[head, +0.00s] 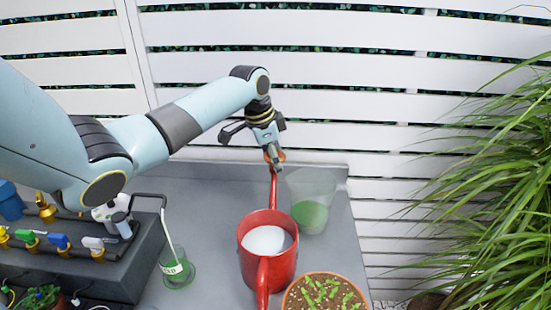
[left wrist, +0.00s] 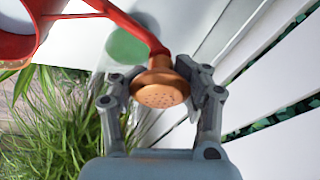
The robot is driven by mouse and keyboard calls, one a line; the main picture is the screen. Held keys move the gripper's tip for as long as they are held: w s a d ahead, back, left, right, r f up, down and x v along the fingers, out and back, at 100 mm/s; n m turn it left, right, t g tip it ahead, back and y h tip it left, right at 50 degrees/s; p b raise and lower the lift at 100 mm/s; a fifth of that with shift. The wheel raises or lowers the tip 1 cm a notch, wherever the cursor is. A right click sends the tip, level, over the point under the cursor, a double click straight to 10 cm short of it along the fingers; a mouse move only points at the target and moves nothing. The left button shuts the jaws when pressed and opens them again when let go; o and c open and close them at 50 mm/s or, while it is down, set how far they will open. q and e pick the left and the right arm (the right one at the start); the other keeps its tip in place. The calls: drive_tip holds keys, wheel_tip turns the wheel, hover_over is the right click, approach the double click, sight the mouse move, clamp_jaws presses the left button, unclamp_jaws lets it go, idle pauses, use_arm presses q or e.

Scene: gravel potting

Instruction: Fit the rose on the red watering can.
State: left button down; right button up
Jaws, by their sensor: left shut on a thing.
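The red watering can (head: 268,262) stands upright on the grey table, with whitish content inside and its spout pointing to the back. The copper-coloured rose (left wrist: 160,88) is at the tip of the red spout (left wrist: 128,24) in the left wrist view. It touches or overlaps the spout end; I cannot tell how firmly it sits. My left gripper (head: 272,160) is shut on the rose, with one finger on each side of it (left wrist: 162,100). In the head view the rose is mostly hidden by the fingers. My right gripper is not in view.
A clear cup with green content (head: 312,216) stands right of the spout. A small glass with a label (head: 176,270) stands left. A valve block (head: 90,262) is at far left. Tall grass (head: 490,190) fills the right.

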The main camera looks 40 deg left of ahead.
use_arm(q)
drive_tip(key=shift+f, duration=0.3)
idle(0.9)
drive_tip(key=shift+c, duration=2.3)
unclamp_jaws()
drive_tip(key=shift+o, duration=0.3)
drive_tip(key=o, duration=0.4)
drive_tip(key=shift+r, duration=0.1)
wheel_tip(320, 180, up, 5)
drive_tip(key=p, duration=0.6)
drive_tip(key=shift+r, duration=0.1)
drive_tip(key=shift+r+p, duration=0.7)
drive_tip(key=shift+r, duration=0.6)
